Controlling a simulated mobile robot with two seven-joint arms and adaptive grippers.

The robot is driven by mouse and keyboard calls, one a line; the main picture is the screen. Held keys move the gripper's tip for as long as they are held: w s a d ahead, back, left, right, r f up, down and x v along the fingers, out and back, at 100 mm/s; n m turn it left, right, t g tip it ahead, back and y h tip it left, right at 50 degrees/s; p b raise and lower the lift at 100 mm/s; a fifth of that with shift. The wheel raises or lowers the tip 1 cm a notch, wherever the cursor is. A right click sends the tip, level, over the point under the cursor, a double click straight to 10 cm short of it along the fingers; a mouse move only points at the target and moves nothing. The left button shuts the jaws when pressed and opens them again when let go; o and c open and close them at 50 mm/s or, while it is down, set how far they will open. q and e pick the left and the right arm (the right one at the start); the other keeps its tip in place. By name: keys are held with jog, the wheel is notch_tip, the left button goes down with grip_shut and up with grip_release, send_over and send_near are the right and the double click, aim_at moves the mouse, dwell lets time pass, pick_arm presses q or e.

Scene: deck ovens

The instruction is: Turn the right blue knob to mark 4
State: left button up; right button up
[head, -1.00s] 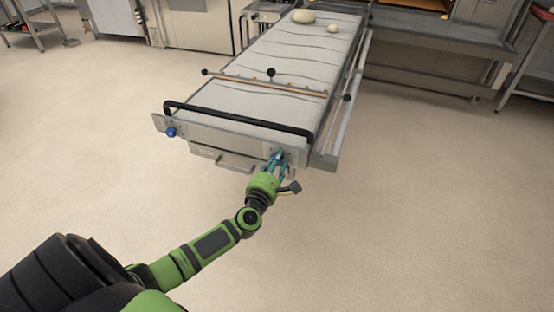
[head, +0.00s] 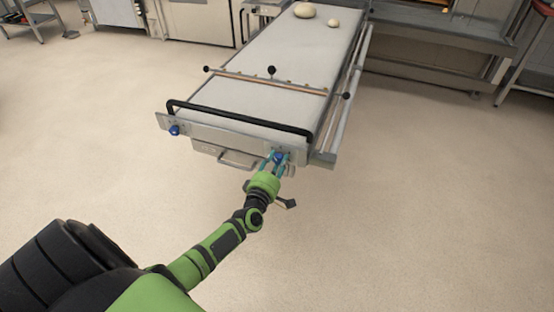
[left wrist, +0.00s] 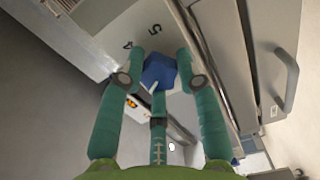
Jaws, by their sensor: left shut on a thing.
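The right blue knob (head: 279,157) sits on the right end of the metal front panel of a long belt-topped loader. My left gripper (head: 272,163) is shut around it, with its teal fingers on the knob's sides. In the left wrist view the blue knob (left wrist: 160,70) lies between the fingers (left wrist: 160,85). A short white line shows on the knob's lower left edge. The printed marks 5 (left wrist: 155,30) and 4 (left wrist: 127,45) show above and to the upper left of the knob. Other marks are hidden. My right gripper is out of view.
A second blue knob (head: 175,130) is on the panel's left end. A black bar handle (head: 240,117) runs above the panel. The floor around is clear.

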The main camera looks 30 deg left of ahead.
pick_arm(q)
jog(key=m, duration=0.3)
jog(key=shift+a+r+p, duration=0.1)
jog(key=shift+r+p, duration=0.05)
jog(key=shift+p, duration=0.25)
jog(key=m+p, duration=0.1)
jog(key=m, duration=0.2)
jog(key=shift+m, duration=0.3)
jog(key=m+p, duration=0.1)
jog(key=m, duration=0.4)
jog(key=shift+r, duration=0.1)
jog(key=m+p, duration=0.1)
jog(key=m, duration=0.5)
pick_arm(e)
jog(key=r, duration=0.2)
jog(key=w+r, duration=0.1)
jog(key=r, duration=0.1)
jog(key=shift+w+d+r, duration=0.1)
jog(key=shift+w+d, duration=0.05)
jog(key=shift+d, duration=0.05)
pick_arm(q)
jog(key=shift+m, duration=0.3)
jog(key=o, duration=1.2)
jog(key=shift+w, duration=0.1)
